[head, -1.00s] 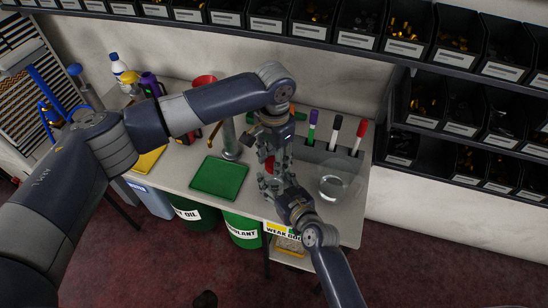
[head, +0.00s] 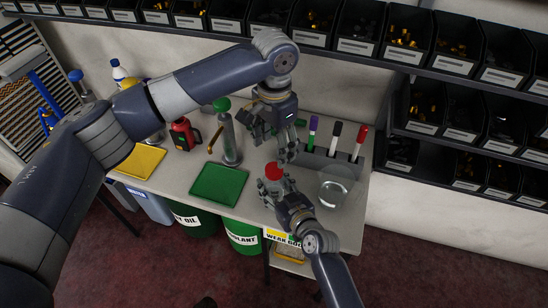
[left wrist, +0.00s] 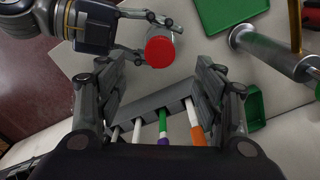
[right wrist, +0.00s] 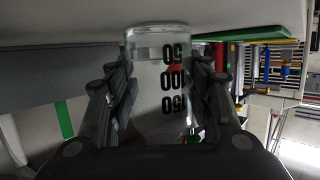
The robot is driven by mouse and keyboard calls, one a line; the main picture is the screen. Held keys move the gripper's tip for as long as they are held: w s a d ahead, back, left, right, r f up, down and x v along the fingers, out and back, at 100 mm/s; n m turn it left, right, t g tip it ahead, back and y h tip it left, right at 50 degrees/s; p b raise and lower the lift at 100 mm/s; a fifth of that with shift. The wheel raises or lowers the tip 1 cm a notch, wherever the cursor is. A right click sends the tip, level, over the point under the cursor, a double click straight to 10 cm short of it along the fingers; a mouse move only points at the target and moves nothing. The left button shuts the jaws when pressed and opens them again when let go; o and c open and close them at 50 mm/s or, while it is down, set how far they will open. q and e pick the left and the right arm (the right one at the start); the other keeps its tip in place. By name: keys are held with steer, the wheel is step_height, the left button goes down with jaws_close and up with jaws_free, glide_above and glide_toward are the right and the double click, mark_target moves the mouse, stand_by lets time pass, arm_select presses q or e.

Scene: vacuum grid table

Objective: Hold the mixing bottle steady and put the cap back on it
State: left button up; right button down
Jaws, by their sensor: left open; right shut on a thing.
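The mixing bottle is clear, with black volume marks, and fills the middle of the right wrist view (right wrist: 165,85). My right gripper (head: 277,187) is shut around its sides. The red cap (head: 273,171) sits at the top of the bottle, and it also shows as a round disc in the left wrist view (left wrist: 160,47). Whether it is fully seated I cannot tell. My left gripper (head: 276,142) is open and empty, behind and above the cap, apart from it. In the head view my right gripper hides most of the bottle.
A grey holder with several markers (head: 332,160) and a clear beaker (head: 335,188) stand to the right. A green mat (head: 219,184) lies left of the bottle. A metal cylinder with a green top (head: 228,138) and a red can (head: 184,134) stand farther back left.

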arm_select(q)
steer(key=shift+r, duration=2.05)
arm_select(e)
steer(key=shift+f, duration=0.1)
steer(key=c, duration=0.7)
jaws_free()
steer(key=v, duration=1.2)
